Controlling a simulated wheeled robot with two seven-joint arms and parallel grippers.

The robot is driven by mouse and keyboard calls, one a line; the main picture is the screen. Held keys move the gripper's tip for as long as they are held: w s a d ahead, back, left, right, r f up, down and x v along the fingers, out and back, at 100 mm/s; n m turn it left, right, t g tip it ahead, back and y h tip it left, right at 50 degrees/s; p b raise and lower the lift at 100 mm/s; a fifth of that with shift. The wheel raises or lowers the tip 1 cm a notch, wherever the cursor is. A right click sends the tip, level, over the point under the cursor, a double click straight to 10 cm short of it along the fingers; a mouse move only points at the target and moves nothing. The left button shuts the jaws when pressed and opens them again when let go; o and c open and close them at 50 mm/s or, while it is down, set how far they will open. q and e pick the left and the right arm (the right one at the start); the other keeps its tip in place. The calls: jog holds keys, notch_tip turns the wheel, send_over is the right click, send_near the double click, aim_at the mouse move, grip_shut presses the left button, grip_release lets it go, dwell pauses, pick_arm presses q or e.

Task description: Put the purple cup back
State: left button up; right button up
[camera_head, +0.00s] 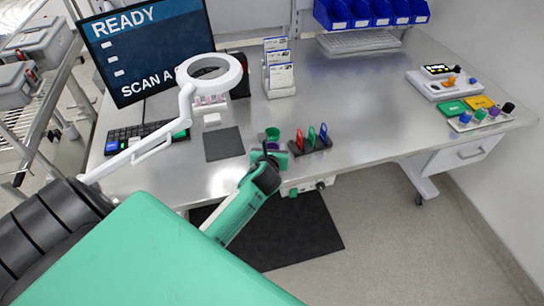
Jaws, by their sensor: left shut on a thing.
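My left gripper (270,153) is at the front edge of the steel table, at the end of my green arm. A pale tray (462,127) at the right end of the table carries several small coloured pieces, blue, purple, green and dark. They are too small to tell apart in detail. My right gripper is out of view.
A dark rack of red, green and blue pieces (312,139) stands close right of the gripper. A magnifier lamp (208,78), grey mat (224,144) and card holder (279,80) lie to the left and behind. The table's middle right (370,110) is clear.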

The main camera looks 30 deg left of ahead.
pick_arm(q)
jog(key=shift+f, duration=0.75)
notch_tip(320, 180, down, 3)
jog(key=shift+f, duration=0.1)
jog(key=shift+f, duration=0.2)
jog(key=o, duration=1.1)
jog(key=shift+c, duration=0.2)
jog(key=shift+r, duration=0.1)
jog(key=shift+s+r, duration=0.1)
jog(key=shift+r, duration=0.05)
jog(key=b+v, duration=0.1)
jog(key=v, duration=1.1)
jog(key=shift+b, duration=0.35)
